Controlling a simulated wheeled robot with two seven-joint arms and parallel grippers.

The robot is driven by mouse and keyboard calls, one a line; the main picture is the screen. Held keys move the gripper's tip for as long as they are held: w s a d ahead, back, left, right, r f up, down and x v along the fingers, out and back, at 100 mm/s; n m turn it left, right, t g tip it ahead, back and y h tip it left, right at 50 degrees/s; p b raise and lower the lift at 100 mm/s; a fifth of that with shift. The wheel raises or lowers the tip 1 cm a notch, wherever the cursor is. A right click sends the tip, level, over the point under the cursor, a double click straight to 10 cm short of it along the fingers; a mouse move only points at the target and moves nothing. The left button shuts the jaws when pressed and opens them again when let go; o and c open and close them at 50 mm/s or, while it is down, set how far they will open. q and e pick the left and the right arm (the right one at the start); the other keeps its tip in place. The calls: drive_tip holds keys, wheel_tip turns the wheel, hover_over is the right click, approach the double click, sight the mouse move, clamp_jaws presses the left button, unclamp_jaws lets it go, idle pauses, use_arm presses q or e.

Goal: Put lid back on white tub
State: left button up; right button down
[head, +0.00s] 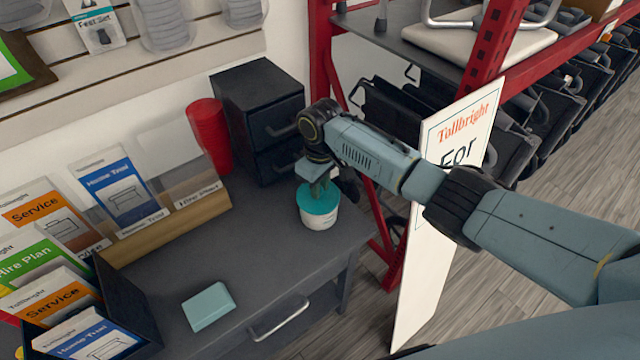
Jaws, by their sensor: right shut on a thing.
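The white tub (319,222) stands upright near the right end of the grey desk. A round teal lid (317,201) is at its top and covers the opening from this view. I cannot tell whether the lid is fully seated. My right gripper (318,186) comes down from above and is shut on the lid, directly over the tub. My own wrist partly hides the fingertips. My left gripper is not in view.
A black drawer unit (258,105) and a red cup (209,135) stand behind the tub. A brochure rack (165,225) is at left, and a pale teal box (208,306) lies in front. A sign board (425,250) and red shelf frame (322,50) border the desk's right side.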

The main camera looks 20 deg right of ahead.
drive_tip(key=shift+s+p, duration=0.1)
drive_tip(key=shift+p, duration=0.7)
idle(0.6)
drive_tip(key=shift+f+p, duration=0.15)
drive_tip(key=shift+p, duration=0.35)
idle(1.3)
drive_tip(key=c, duration=0.7)
unclamp_jaws()
drive_tip(key=shift+r+p, duration=3.55)
drive_tip(key=shift+p, duration=0.35)
drive_tip(key=shift+f, duration=0.1)
